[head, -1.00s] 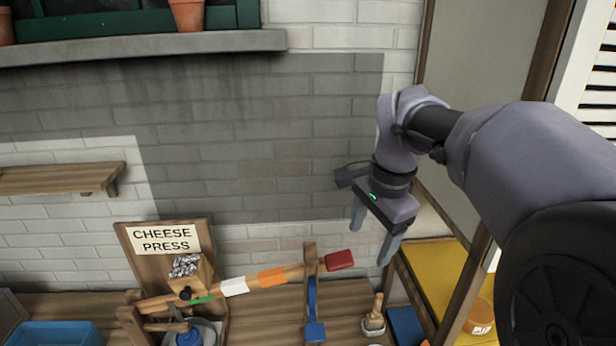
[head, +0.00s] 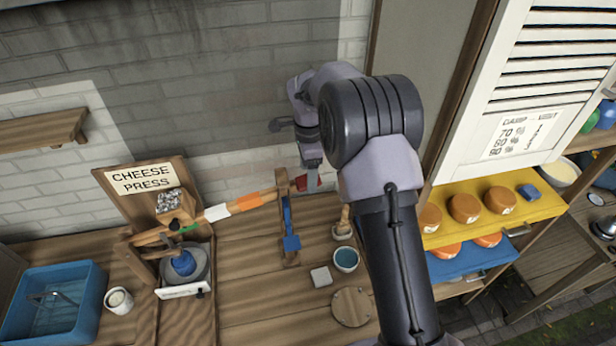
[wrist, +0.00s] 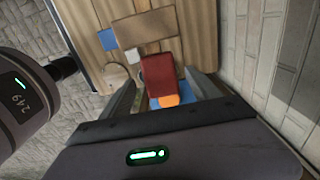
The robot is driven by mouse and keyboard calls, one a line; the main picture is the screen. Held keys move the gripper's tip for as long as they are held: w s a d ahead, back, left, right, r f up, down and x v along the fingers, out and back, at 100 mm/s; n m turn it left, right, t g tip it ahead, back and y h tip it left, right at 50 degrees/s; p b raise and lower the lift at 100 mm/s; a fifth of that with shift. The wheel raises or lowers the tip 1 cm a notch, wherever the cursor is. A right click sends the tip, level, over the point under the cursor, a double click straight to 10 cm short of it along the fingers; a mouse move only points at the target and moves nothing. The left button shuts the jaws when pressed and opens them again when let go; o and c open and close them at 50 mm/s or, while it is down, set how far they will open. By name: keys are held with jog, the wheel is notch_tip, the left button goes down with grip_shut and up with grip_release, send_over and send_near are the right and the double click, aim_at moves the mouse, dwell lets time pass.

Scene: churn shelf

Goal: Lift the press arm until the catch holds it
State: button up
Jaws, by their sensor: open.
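The press arm (head: 218,213) is a wooden lever with green, white and orange bands. It slopes gently up to the right from the cheese press and ends in a red grip (head: 300,183). It passes beside an upright post (head: 282,180) that carries a blue catch piece (head: 291,241). My gripper (head: 311,178) is at the red grip, pointing down, partly hidden by my own arm in the head view. In the wrist view the red grip (wrist: 162,76) shows between the open fingers (wrist: 163,92). I cannot tell whether either finger touches it.
The sign board (head: 140,180) and a foil-topped block (head: 175,204) stand at the press. On the bench are a blue tub (head: 90,282), a white cup (head: 118,300), a teal bowl (head: 346,259) and a round board (head: 351,307). A yellow shelf (head: 500,222) with orange cheeses is at right.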

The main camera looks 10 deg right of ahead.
jog(key=shift+f, duration=0.85)
grip_shut()
jog(key=shift+r, duration=0.15)
